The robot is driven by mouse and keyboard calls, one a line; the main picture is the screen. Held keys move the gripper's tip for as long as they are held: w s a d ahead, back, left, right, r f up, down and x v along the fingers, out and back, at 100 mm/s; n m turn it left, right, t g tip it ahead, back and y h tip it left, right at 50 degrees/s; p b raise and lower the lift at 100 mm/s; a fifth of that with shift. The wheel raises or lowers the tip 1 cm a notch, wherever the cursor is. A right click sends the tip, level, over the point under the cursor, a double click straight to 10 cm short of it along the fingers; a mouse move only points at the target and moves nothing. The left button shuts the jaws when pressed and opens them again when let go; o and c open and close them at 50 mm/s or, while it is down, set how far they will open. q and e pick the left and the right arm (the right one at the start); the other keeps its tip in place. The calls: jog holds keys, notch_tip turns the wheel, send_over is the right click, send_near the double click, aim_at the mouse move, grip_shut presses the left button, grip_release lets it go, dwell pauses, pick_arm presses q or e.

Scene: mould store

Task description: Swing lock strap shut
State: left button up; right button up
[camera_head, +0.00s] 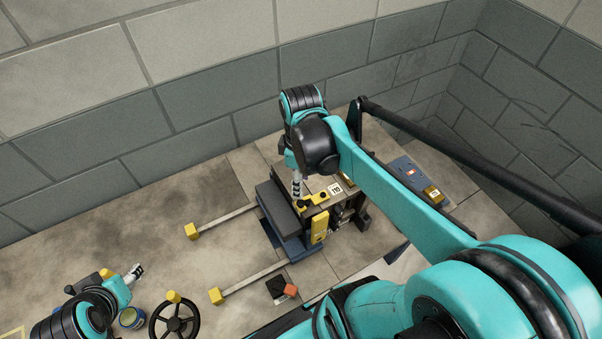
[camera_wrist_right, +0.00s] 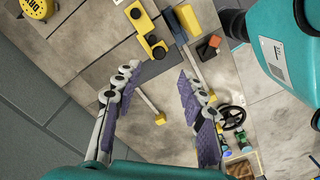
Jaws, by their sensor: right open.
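The yellow lock strap (camera_head: 317,198) has dark knobs and lies on top of the dark mould (camera_head: 281,210), near its front edge. The strap also shows at the top of the right wrist view (camera_wrist_right: 143,27). My right gripper (camera_head: 297,190) is open and empty, above the mould beside the strap. In the right wrist view its purple-padded fingers (camera_wrist_right: 160,78) are wide apart, with the strap beyond their tips. I cannot tell whether the strap touches a finger. My left gripper (camera_head: 137,271) is low at the left, far from the mould; its jaw gap is too small to read.
Two rails with yellow end blocks (camera_head: 192,231) reach left from the mould. A black handwheel (camera_head: 174,323) stands at the front left. A block wall (camera_head: 230,90) rises behind.

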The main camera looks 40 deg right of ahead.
jog(key=shift+r, duration=1.4)
